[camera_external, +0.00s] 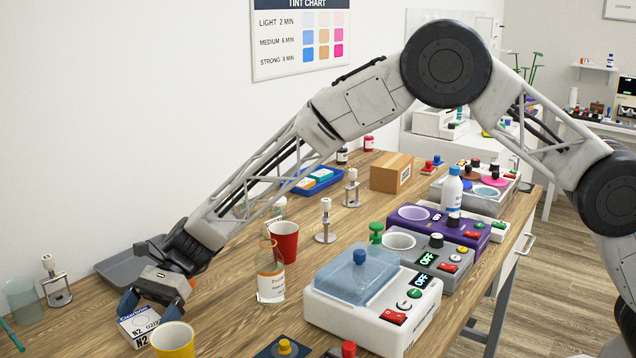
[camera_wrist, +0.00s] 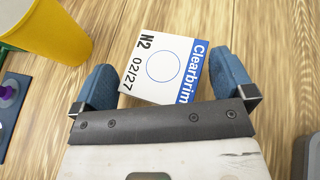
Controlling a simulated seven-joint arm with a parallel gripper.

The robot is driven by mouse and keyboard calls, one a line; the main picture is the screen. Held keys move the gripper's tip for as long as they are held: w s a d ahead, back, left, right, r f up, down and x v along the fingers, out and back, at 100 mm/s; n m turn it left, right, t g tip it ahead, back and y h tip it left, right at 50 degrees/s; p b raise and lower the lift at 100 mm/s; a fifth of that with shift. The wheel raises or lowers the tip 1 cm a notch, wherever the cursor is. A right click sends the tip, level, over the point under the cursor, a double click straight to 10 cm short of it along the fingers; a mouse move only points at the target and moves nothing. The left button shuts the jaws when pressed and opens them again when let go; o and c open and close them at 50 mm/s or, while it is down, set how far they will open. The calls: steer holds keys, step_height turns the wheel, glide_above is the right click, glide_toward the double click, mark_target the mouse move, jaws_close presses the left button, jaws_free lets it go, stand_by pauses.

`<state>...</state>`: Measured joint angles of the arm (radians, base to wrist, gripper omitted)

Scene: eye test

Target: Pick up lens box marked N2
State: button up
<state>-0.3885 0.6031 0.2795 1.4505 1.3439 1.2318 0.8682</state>
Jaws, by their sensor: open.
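The lens box marked N2 (camera_external: 137,330) is small and white with a blue band, and lies on the wooden table at the lower left of the external view. In the wrist view the box (camera_wrist: 160,68) shows "N2", "02/27" and "Clearbrim" on its top. My gripper (camera_external: 150,307) is low over the box with its jaws open. In the wrist view the blue fingers of my gripper (camera_wrist: 163,82) stand either side of the near part of the box. The right finger is very close to the box; I cannot tell whether it touches. The left finger shows a gap.
A yellow cup (camera_external: 173,341) stands close beside the box; the wrist view shows this cup (camera_wrist: 45,30) at upper left. A bottle (camera_external: 270,275), a red cup (camera_external: 284,241) and a grey tray (camera_external: 120,268) are near. A device with a blue lid (camera_external: 358,272) stands to the right.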

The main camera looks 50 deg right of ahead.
mark_target(147, 316)
steer(key=shift+c, duration=0.2)
stand_by(0.3)
steer(key=c, duration=0.7)
steer(key=shift+c, duration=0.2)
steer(key=shift+r, duration=0.1)
step_height(147, 316, up, 10)
stand_by(0.3)
stand_by(0.5)
